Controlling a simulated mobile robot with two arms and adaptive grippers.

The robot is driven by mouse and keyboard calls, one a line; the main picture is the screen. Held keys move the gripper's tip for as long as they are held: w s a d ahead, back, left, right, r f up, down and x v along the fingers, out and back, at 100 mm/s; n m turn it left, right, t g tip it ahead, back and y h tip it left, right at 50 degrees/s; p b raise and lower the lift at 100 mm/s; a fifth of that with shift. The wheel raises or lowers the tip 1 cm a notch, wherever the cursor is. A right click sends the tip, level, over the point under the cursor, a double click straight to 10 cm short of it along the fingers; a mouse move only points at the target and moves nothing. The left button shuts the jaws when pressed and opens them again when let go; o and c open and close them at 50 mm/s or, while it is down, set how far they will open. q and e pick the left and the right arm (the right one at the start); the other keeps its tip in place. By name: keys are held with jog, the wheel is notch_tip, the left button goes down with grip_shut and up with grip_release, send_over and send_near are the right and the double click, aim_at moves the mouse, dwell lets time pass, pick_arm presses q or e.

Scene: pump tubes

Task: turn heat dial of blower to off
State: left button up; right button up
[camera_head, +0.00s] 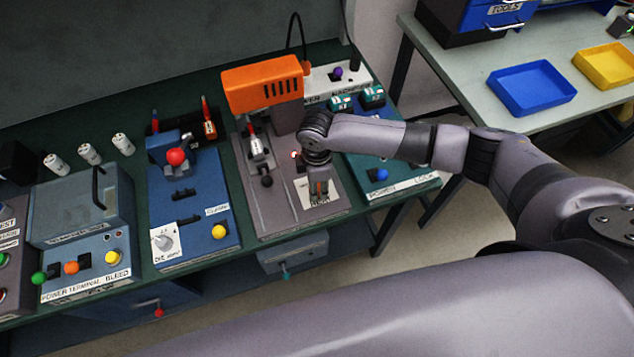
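The blower appears to be the grey station with the orange housing (262,84) on top, on the green bench. My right gripper (319,190) points down over the right front of this station's grey base (284,215). A white label plate (321,203) with partly readable lettering lies right below its fingertips. The heat dial is not clearly visible; the gripper and wrist cover that spot. I cannot tell whether the fingers touch or hold the dial, or how it is set. My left gripper is not in view.
A blue station (193,225) with a white dial plate stands to the left, a teal station (379,176) to the right under my forearm. A black lever knob (267,181) stands left of the gripper. A side table with a blue tray (531,88) is at upper right.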

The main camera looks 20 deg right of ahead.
jog(key=shift+o, duration=1.3)
notch_tip(320, 180, up, 12)
